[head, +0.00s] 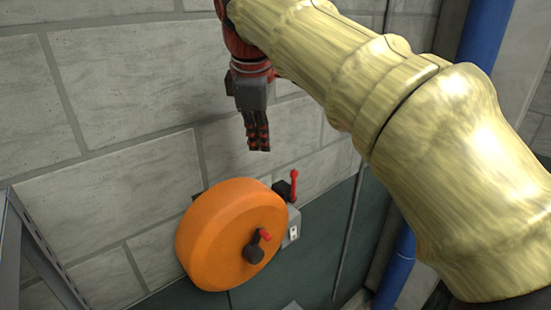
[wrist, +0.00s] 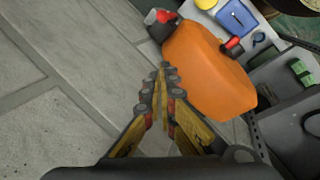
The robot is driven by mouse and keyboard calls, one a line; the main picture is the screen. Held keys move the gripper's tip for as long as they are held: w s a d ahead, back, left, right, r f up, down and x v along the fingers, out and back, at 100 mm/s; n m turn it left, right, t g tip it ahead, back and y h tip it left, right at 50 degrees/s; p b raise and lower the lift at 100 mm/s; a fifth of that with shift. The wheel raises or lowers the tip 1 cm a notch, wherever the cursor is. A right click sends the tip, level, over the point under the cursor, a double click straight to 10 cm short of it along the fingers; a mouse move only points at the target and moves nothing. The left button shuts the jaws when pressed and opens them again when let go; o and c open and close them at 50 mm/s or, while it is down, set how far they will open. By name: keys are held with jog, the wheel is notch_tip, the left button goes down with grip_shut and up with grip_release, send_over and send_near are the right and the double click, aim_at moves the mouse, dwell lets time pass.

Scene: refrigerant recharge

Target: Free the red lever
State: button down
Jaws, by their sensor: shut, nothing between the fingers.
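A red lever (head: 294,185) stands upright from a black pivot on a grey wall box (head: 293,226), beside and partly behind a round orange body (head: 212,235). A black knob with a red tip (head: 263,237) sits on the orange body's front. My gripper (head: 258,148) points down above the orange body and is shut and empty, apart from the lever. In the wrist view its closed fingertips (wrist: 168,68) lie just left of the orange body (wrist: 205,75). A red part on a grey piece (wrist: 163,17) shows at the top there; I cannot tell if it is the lever.
A pale block wall (head: 120,110) stands behind. A blue pipe (head: 394,270) runs at the right, and a grey metal frame (head: 45,255) is at the lower left. The wrist view shows a blue item (wrist: 236,18) and a yellow round item (wrist: 207,3) beyond the orange body.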

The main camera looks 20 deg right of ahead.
aim_at(294, 187)
jog(key=shift+f, duration=0.1)
jog(key=x, duration=0.9)
jog(key=shift+f, duration=0.15)
jog(key=shift+d+f, duration=0.2)
jog(key=shift+d, duration=0.15)
jog(key=shift+s+d+r, duration=0.25)
jog(key=shift+s+d, duration=0.2)
jog(key=shift+d, duration=0.25)
jog(key=shift+s+d+r, duration=0.25)
jog(key=shift+s+d, duration=0.15)
jog(key=shift+d, duration=0.25)
jog(key=shift+p, duration=0.35)
jog(key=shift+w+d+r+y+p, duration=0.1)
jog(key=shift+d+y+p, duration=0.2)
jog(key=shift+d+p, duration=0.1)
jog(key=shift+p, duration=0.3)
